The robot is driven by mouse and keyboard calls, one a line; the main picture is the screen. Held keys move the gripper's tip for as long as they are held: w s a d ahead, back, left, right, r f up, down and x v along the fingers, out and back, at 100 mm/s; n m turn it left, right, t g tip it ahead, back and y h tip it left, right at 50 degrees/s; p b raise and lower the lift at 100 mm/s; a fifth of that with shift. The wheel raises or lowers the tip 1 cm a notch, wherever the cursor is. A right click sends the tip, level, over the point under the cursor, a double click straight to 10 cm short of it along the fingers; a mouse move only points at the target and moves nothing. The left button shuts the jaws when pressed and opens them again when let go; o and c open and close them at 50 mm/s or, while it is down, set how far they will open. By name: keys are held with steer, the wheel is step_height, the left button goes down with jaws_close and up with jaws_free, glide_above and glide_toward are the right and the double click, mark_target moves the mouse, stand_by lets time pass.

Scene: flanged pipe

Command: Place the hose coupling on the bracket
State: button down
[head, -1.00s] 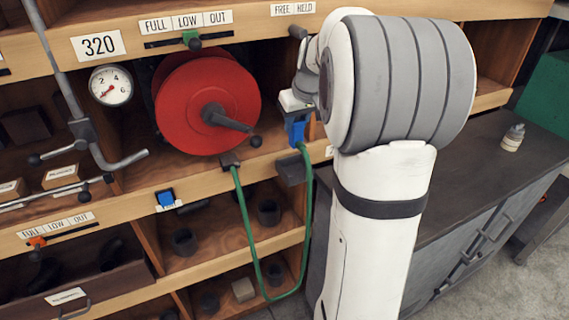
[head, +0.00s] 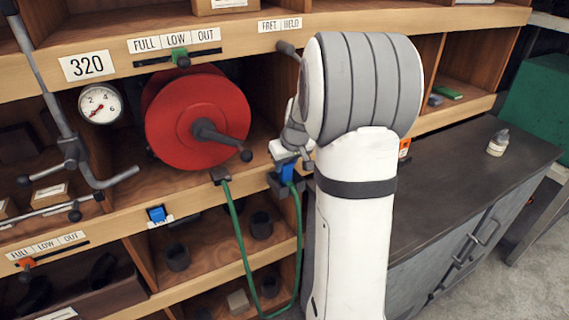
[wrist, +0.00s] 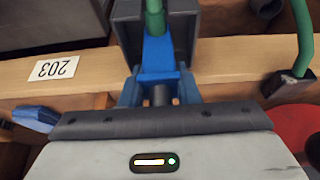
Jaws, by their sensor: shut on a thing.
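The hose coupling is a small blue piece (head: 287,173) on the end of a green hose (head: 239,245), in front of the shelf. In the wrist view the blue coupling (wrist: 157,58) lies between the fingers of my gripper (wrist: 157,88), which is shut on it. The dark grey bracket (head: 274,180) sticks out from the shelf edge. In the wrist view the open-sided bracket (wrist: 186,30) surrounds part of the coupling and hose. I cannot tell whether the coupling rests on it. My arm hides part of this area.
A red hose reel (head: 180,125) with a crank handle stands left of the gripper. A pressure gauge (head: 100,104) and a grey lever bar (head: 45,90) are further left. A grey cabinet top (head: 470,185) with a small bottle (head: 498,143) lies at right.

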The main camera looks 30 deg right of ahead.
steer(key=c, duration=1.5)
jaws_free()
steer(key=shift+f, duration=0.15)
steer(key=shift+c, duration=0.2)
steer(key=o, duration=0.5)
steer(key=shift+c, duration=0.2)
steer(key=shift+r, duration=0.3)
steer(key=b+v, duration=0.2)
steer(key=v, duration=0.9)
steer(key=s+a+f, duration=0.3)
steer(key=s+a, duration=0.5)
steer(key=s, duration=0.3)
steer(key=s+a+f+g, duration=0.1)
steer(key=s+a+f, duration=0.2)
steer(key=s+a, duration=0.5)
steer(key=s, duration=0.3)
steer(key=shift+a+g, duration=0.25)
steer(key=shift+g, duration=0.05)
